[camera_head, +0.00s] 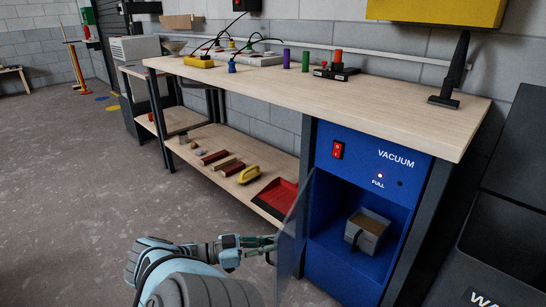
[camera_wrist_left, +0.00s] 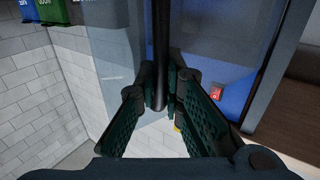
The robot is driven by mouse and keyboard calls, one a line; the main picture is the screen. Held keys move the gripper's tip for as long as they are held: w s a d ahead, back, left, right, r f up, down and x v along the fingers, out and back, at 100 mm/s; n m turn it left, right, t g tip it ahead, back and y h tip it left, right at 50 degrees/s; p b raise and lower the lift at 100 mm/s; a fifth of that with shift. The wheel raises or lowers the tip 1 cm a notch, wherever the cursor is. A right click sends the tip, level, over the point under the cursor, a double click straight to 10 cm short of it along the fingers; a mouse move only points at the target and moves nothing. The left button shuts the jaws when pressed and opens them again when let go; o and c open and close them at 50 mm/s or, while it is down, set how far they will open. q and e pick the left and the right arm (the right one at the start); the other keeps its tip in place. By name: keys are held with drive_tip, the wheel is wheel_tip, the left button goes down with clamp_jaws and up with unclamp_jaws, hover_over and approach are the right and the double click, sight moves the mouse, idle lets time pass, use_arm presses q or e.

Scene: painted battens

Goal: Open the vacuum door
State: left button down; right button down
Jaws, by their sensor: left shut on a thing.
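The vacuum cabinet (camera_head: 325,270) is the blue unit under the bench's right end, marked VACUUM. Its see-through door (camera_head: 291,245) stands swung outward on the left side of the opening in the head view. The door's clear panel (camera_wrist_left: 118,45) also shows in the wrist view. My left gripper (camera_head: 266,243) is at the door's outer side. In the left wrist view, its fingers (camera_wrist_left: 163,92) are shut on the dark upright door handle (camera_wrist_left: 160,40). The grey bin (camera_head: 368,230) inside the cabinet is exposed. My right gripper is not in view.
The wooden bench (camera_head: 300,85) carries tools and coloured parts. A lower shelf (camera_head: 222,155) with blocks and a red dustpan (camera_head: 276,196) lies left of the door. A dark bin (camera_head: 505,235) stands at the right. Open floor (camera_head: 80,200) lies to the left.

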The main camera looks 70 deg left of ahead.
use_arm(q)
drive_tip(key=c, duration=1.7)
unclamp_jaws()
drive_tip(key=shift+s, duration=0.1)
drive_tip(key=s, duration=0.2)
drive_tip(key=s+a, duration=0.1)
drive_tip(key=s, duration=0.4)
drive_tip(key=shift+s+a, duration=0.15)
drive_tip(key=shift+c, duration=0.5)
